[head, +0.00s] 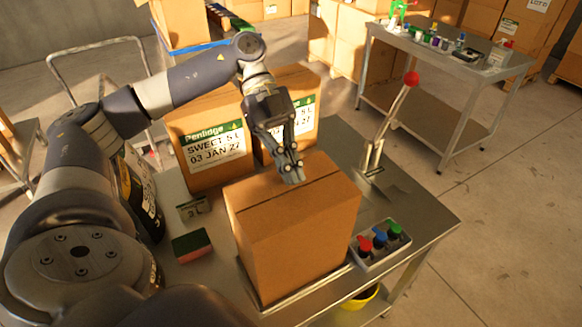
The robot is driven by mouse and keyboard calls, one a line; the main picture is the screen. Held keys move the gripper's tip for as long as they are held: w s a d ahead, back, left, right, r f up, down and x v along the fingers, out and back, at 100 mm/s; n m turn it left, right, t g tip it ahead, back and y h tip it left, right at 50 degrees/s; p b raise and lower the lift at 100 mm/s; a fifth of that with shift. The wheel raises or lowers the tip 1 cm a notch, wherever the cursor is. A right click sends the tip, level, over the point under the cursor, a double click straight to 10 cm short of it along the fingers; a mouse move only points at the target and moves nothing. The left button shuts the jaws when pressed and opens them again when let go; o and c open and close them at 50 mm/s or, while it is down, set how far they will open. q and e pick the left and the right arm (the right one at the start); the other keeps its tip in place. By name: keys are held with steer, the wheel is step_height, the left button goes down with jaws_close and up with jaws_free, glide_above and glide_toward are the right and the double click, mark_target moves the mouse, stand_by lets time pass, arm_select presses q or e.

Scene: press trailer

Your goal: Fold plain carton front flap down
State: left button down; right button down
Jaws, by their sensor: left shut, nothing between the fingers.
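The plain carton (297,237) stands upright on the metal table, with no label on the sides I see. Its top looks closed, with a seam running across the middle, and the flaps lie about flat. My left gripper (292,178) is shut and empty. It points down at the carton's top near the back edge, touching or just above it; I cannot tell which. The fingers hide a small part of the top. My right gripper is not in view.
Two labelled cartons (212,158) stand behind. A red-knobbed lever (386,130) and a tray of coloured stamps (380,246) are at the right. A sponge (191,246) lies at the left. The table's front right corner (430,225) is bare.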

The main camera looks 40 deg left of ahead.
arm_select(q)
steer(key=shift+r, duration=0.25)
step_height(320, 180, up, 4)
steer(key=p, duration=0.4)
steer(key=shift+w+a+f, duration=0.1)
steer(key=shift+f, duration=0.05)
steer(key=v, duration=0.9)
steer(key=shift+r, duration=0.3)
steer(key=shift+w+a+f, duration=0.1)
steer(key=shift+a, duration=0.15)
